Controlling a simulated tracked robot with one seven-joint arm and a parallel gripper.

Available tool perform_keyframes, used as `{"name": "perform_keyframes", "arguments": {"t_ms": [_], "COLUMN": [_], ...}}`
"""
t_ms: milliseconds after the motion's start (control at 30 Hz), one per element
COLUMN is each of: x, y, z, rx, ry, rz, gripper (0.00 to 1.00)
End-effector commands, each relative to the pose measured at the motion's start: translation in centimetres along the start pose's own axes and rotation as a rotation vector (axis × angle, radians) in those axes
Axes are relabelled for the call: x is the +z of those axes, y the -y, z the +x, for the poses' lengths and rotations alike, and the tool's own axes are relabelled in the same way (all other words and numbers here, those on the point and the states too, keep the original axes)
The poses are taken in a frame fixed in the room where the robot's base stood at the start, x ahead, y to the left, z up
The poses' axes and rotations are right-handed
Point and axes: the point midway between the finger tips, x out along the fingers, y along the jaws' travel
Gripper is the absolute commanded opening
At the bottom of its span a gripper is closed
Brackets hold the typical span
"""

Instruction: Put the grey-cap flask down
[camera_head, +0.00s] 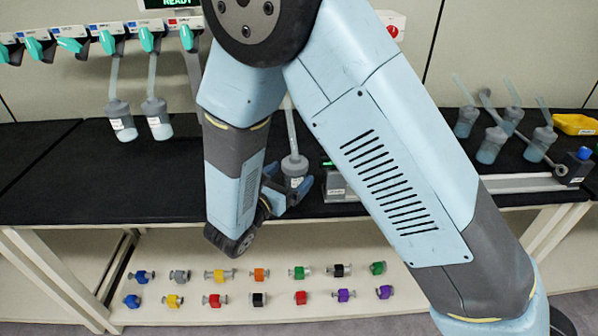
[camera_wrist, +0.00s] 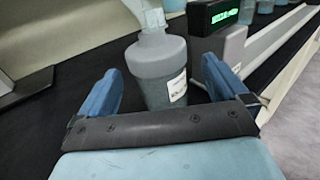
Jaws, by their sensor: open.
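The grey-cap flask (camera_head: 294,166) is a translucent grey bottle with a white label and a long tube rising from its cap. It looks upright on the black bench top (camera_head: 60,185), though its base is partly hidden by my gripper. In the wrist view the flask (camera_wrist: 160,75) is ahead of and between the two blue fingers of my gripper (camera_wrist: 162,88). The fingers are spread, with a visible gap on each side of the flask. In the head view my gripper (camera_head: 288,190) is low at the bench's front edge, beside the flask.
A device with a green display (camera_wrist: 222,15) stands close right of the flask. Two flasks (camera_head: 121,122) hang from the teal-valved manifold at left. Several flasks (camera_head: 490,145) and a yellow tray (camera_head: 573,124) are at right. Coloured fittings (camera_head: 258,274) line the lower shelf.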

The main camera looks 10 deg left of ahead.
Motion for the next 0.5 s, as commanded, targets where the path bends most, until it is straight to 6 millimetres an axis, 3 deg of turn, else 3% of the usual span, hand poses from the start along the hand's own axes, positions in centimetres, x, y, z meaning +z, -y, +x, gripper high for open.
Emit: {"name": "perform_keyframes", "arguments": {"t_ms": [233, 500], "x": [-0.2, -0.2], "y": [-0.2, -0.2], "z": [3.4, 3.9], "rx": [-0.002, -0.002], "ry": [0.001, 0.000], "rz": [0.000, 0.000], "gripper": [1.00, 1.00]}}
